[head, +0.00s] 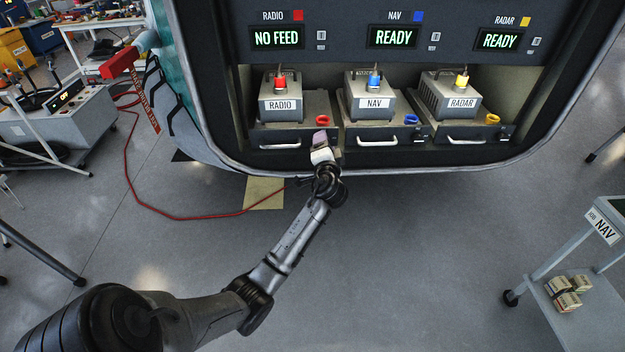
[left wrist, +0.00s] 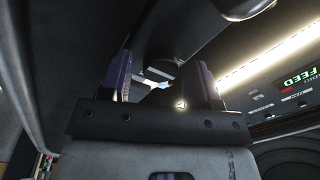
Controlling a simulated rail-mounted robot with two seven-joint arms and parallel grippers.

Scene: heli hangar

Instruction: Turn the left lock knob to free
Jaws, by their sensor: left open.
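The radio unit (head: 281,103) sits on the left tray of the bay, with a red plug on top and a silver handle (head: 280,145) below. A red ring (head: 322,119) is at the tray's right front. My left gripper (head: 320,138) is open, just in front of and below that ring. In the left wrist view its two purple fingers (left wrist: 160,80) stand apart. A dark round part (left wrist: 178,48) shows beyond and between them, apparently not gripped. I cannot tell if it is the left lock knob, or which way that knob points. My right gripper is not in view.
The radio display (head: 276,38) reads NO FEED; the NAV and RADAR displays read READY. NAV (head: 376,103) and radar (head: 450,100) units stand to the right. A red cable (head: 175,217) lies on the floor at left. A NAV cart (head: 590,240) stands at right. The middle floor is clear.

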